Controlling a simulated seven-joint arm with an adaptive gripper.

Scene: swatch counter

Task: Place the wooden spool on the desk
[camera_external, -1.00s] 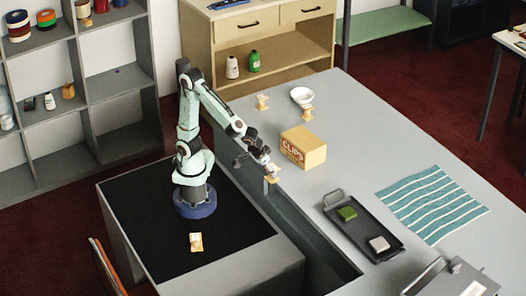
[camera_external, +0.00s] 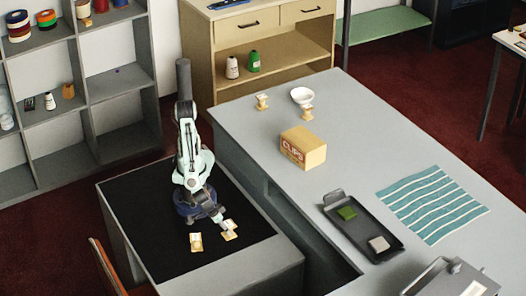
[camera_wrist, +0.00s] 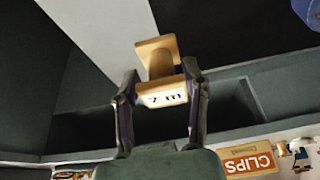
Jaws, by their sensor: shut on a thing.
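My gripper (camera_external: 224,222) is shut on a wooden spool (camera_external: 230,232). In the wrist view the spool (camera_wrist: 157,54) sits between the two fingertips (camera_wrist: 161,78), with a pale band marked "7 m" facing the camera. The desk (camera_external: 135,195) has a black top with grey edges, and my base stands on it. In the external view the held spool shows over the front right part of the black top. I cannot tell whether it touches. A second, similar spool (camera_external: 196,241) stands on the black top just left of it.
A long grey counter (camera_external: 350,130) lies to the right, across a gap. The black top's left side is clear.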

